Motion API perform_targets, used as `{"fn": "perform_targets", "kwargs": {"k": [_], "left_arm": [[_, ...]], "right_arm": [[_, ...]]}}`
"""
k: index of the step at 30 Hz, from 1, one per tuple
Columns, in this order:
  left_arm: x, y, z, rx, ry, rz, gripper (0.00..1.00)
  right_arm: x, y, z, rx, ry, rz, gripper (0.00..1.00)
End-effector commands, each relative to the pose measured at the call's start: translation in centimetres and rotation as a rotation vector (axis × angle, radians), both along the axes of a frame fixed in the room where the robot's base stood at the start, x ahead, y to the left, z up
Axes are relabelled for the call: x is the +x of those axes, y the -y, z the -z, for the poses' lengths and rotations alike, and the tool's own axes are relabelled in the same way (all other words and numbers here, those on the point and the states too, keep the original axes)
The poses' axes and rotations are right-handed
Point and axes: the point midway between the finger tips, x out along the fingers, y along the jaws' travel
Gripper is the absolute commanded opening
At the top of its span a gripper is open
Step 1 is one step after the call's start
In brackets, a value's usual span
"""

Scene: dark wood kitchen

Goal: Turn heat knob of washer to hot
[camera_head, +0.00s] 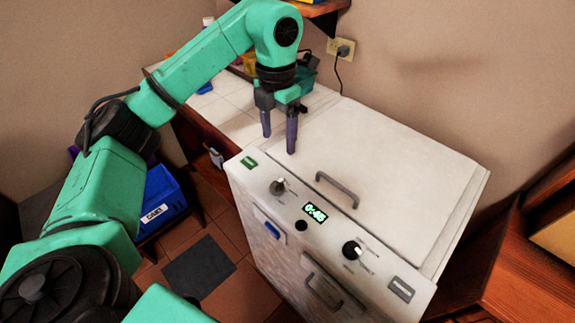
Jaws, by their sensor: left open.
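The white washer (385,165) stands at the centre right with its lid closed. Its sloped front panel carries a grey knob (277,187) on the left, a green display (315,212) reading 0:45 in the middle, and a black and white knob (352,249) on the right. The markings around both knobs are too small to read. My left gripper (279,143) points down above the washer's back left area, behind the grey knob. Its two fingers are apart with nothing between them, and it appears clear of both knobs. My right gripper is not in view.
A lid handle (337,190) stands up behind the panel. A white tiled counter (228,112) with several items adjoins the washer. A wooden cabinet (520,262) stands close at right.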

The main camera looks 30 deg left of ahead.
Motion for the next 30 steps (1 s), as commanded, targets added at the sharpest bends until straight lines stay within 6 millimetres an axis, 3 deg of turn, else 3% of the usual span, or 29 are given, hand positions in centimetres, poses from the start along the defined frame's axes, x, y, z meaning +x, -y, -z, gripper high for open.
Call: {"fn": "perform_targets", "kwargs": {"k": [4,9,12,15,19,27,28,30], "left_arm": [[-0.2,0.1,3.0,-0.002,-0.005,0.002,0.78],[-0.3,0.0,7.1,-0.001,-0.006,0.002,0.78],[-0.3,0.0,9.7,-0.001,-0.006,0.001,0.78],[-0.3,0.1,11.9,-0.003,-0.004,0.002,0.78],[-0.3,0.1,13.6,-0.004,-0.001,0.003,0.78],[-0.3,0.1,14.1,-0.004,0.001,0.003,0.78],[-0.3,0.1,14.1,-0.004,0.001,0.004,0.7],[-0.3,0.1,14.0,-0.004,0.001,0.003,0.43]], "right_arm": [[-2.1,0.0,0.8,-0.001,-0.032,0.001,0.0],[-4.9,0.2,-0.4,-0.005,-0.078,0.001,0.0],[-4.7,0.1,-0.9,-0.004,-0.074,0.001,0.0],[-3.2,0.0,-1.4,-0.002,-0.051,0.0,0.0],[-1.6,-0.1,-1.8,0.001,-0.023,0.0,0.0],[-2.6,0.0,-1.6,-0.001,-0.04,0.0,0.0],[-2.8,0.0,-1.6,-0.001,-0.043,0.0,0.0],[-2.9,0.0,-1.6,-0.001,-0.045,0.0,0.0]]}}
